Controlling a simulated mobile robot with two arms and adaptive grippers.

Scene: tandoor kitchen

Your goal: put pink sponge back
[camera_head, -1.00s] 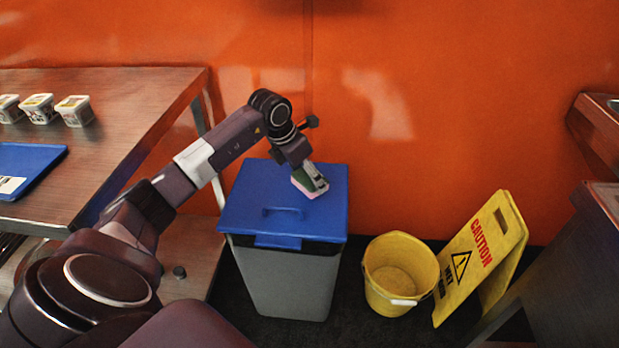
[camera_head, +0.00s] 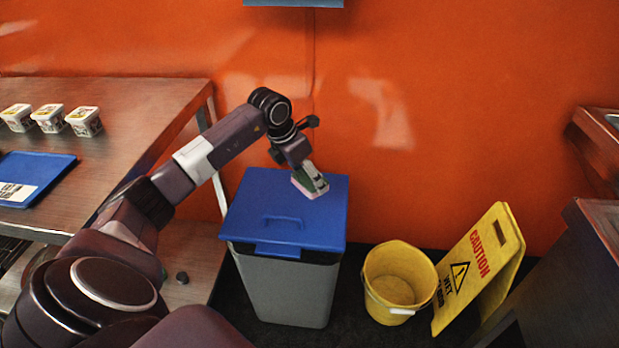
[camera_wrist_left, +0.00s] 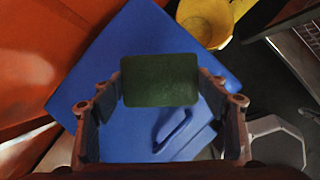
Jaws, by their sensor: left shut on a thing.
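My left gripper (camera_head: 312,182) is shut on the pink sponge (camera_head: 299,186) and appears above the blue lid of the grey bin in the head view. The sponge has a pink side and a dark green side. In the left wrist view the sponge's green face (camera_wrist_left: 160,80) is between the two fingers, with the blue lid (camera_wrist_left: 100,100) behind it. Whether the sponge touches the lid is hard to tell. My right gripper is not in view.
The lidded grey bin (camera_head: 290,290) stands by the orange wall. A yellow bucket (camera_head: 372,258) and a yellow caution sign (camera_head: 478,265) stand to its right. A metal table (camera_head: 140,110) on the left bears several white tubs (camera_head: 84,122) and a blue board (camera_head: 55,170).

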